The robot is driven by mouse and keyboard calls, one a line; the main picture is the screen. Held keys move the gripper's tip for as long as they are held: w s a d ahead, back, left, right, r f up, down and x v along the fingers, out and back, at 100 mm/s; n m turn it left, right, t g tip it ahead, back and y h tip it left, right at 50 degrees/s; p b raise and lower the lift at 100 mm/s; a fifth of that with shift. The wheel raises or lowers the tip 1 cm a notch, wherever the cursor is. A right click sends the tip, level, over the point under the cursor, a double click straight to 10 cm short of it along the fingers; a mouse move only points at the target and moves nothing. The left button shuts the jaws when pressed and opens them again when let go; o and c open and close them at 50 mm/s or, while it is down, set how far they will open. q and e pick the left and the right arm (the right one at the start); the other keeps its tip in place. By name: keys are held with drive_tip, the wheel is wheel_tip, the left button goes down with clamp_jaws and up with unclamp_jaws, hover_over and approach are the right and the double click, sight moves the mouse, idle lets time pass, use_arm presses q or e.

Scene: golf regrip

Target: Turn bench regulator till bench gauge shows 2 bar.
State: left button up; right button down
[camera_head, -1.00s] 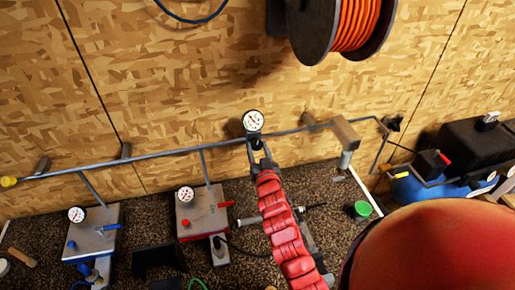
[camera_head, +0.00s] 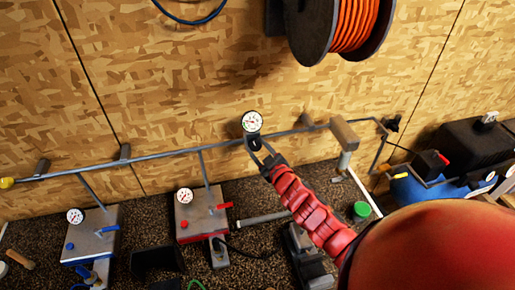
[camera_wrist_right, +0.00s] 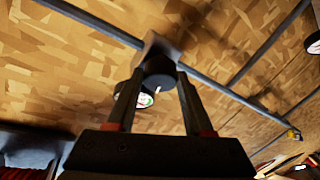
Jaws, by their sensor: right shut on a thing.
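A round white-faced gauge (camera_head: 251,122) stands on the grey pipe along the wall, above a small black regulator knob (camera_head: 255,144). My right gripper (camera_head: 258,151) reaches up from the lower right and is shut on this knob. In the right wrist view, the dark round knob (camera_wrist_right: 158,72) sits between the fingertips, under a grey block (camera_wrist_right: 157,47). Part of the gauge face (camera_wrist_right: 145,100) shows behind the left finger. The needle and scale are too small to read. My left gripper is not in view.
Two grey units with gauges stand on the speckled bench, one with a red handle (camera_head: 222,206) and one with a blue handle (camera_head: 108,229). A hose reel (camera_head: 340,25) hangs above. A blue machine (camera_head: 420,190) and a green-topped container (camera_head: 361,210) are at right.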

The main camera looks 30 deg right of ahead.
drive_tip(key=shift+n+y, duration=0.5)
drive_tip(key=shift+n, duration=0.6)
drive_tip(key=shift+c, duration=1.4)
unclamp_jaws()
drive_tip(key=s+r, duration=0.1)
drive_tip(key=s, duration=1.6)
drive_tip(key=shift+s+d+r, duration=0.15)
drive_tip(key=shift+d+r, duration=0.15)
drive_tip(key=shift+d, duration=0.1)
